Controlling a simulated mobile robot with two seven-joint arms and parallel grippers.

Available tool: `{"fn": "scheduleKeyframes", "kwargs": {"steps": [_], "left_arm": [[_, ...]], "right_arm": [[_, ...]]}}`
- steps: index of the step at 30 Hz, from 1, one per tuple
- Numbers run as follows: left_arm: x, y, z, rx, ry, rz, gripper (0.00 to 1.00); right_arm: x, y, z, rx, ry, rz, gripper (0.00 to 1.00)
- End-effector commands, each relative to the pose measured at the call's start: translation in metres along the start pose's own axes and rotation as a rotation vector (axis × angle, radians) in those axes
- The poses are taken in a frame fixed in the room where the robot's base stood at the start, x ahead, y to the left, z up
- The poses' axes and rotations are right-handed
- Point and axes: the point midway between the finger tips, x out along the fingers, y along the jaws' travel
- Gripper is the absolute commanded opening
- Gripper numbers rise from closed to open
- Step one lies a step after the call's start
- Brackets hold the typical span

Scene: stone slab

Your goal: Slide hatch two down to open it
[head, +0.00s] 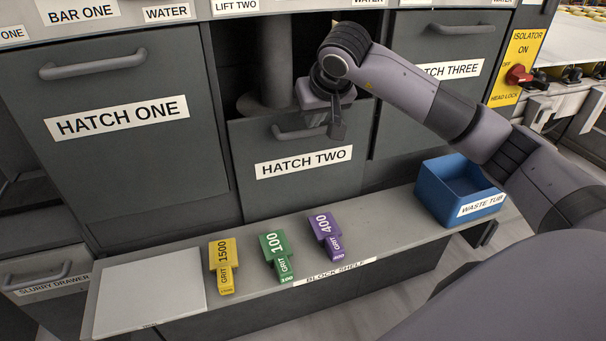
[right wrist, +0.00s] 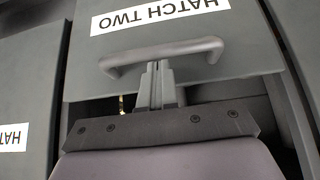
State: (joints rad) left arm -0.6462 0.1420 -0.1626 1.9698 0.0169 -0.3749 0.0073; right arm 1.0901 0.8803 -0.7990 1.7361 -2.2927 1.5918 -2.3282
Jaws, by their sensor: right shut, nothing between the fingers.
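Hatch two (head: 300,190) is a dark grey panel with a white label, between hatch one and hatch three. Its top edge sits lower than its neighbours' tops, with a dark gap above it. Its bar handle (head: 298,132) is near that top edge, partly hidden by my gripper. My right gripper (head: 338,128) is shut and empty, pointing down at the handle's right part. In the right wrist view its closed fingertips (right wrist: 157,70) meet the handle bar (right wrist: 190,50) near its middle; whether they press on it I cannot tell. My left gripper is out of view.
A thick grey pipe (head: 274,60) stands in the gap. Below, a block shelf (head: 380,246) holds yellow (head: 222,262), green (head: 275,250) and purple (head: 325,232) grit blocks and a blue waste tub (head: 440,195). A red isolator switch (head: 518,75) is at right.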

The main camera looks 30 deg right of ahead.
Motion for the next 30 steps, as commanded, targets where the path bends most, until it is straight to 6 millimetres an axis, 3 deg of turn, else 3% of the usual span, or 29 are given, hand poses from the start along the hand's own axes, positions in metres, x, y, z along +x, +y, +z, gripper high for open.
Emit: {"fn": "scheduleKeyframes", "kwargs": {"steps": [30], "left_arm": [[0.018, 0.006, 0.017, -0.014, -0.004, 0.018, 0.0]], "right_arm": [[0.045, 0.0, 0.032, -0.001, -0.003, 0.001, 0.0]]}}
